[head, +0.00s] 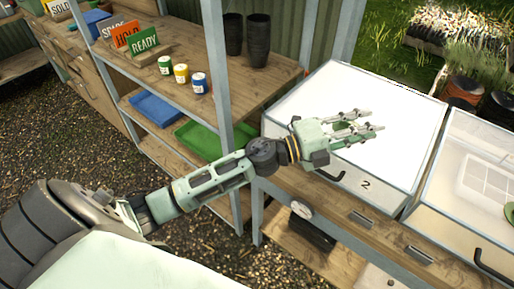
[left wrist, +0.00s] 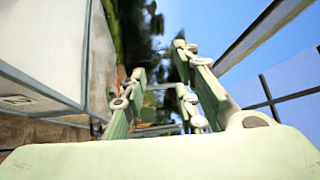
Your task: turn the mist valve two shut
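My left gripper (head: 373,121) reaches over the white lid of the box marked 2 (head: 366,184) in the head view. Its fingers are apart with nothing between them, and they also show spread in the left wrist view (left wrist: 160,75). A small round white dial-like part (head: 302,209) sits below the box's left front, under the bench edge; I cannot tell whether it is a valve or a gauge. No part clearly reads as mist valve two. A green round part (head: 509,212) is cut off at the right edge. My right gripper is not in view.
A wooden shelf (head: 185,60) at the left holds signs, small cans and dark pots, with blue and green trays below. A metal post (head: 215,70) stands near my left arm. A second lidded box (head: 470,180) is at right. Gravel lies open at lower left.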

